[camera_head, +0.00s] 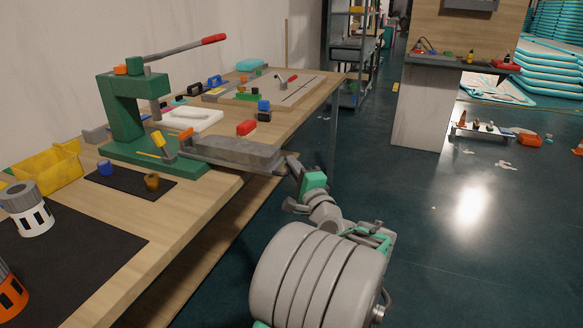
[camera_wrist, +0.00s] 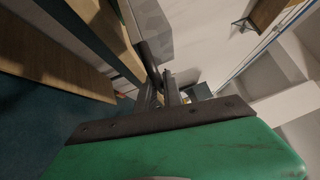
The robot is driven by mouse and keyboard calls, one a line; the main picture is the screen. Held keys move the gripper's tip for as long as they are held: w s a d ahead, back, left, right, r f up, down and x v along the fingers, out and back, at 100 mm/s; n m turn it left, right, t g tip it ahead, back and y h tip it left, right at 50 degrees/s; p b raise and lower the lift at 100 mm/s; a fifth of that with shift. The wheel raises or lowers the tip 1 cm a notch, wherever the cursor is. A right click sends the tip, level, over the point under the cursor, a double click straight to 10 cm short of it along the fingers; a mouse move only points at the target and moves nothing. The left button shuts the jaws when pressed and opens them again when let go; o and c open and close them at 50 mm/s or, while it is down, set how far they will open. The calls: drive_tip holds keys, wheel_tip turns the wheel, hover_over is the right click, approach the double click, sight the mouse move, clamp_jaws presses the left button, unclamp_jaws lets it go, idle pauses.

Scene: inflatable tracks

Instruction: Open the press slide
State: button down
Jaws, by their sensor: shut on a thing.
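The green press (camera_head: 122,112) stands on the workbench, with a long lever ending in a red grip. Its grey press slide (camera_head: 232,151) sticks out to the right from the press base, reaching the bench's front edge. My gripper (camera_head: 286,165) is at the slide's outer end, shut on what looks like its handle. In the wrist view, my two fingers (camera_wrist: 168,92) close at a dark bar (camera_wrist: 148,58), with a grey block, likely the slide (camera_wrist: 152,25), beyond. The exact contact is small and partly hidden.
Open dark floor (camera_head: 440,240) lies to the right.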

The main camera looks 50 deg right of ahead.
drive_tip(key=c, duration=1.5)
unclamp_jaws()
drive_tip(key=shift+d, duration=0.1)
drive_tip(key=v, duration=0.7)
drive_tip(key=shift+s+a, duration=0.2)
drive_tip(key=shift+s, duration=0.1)
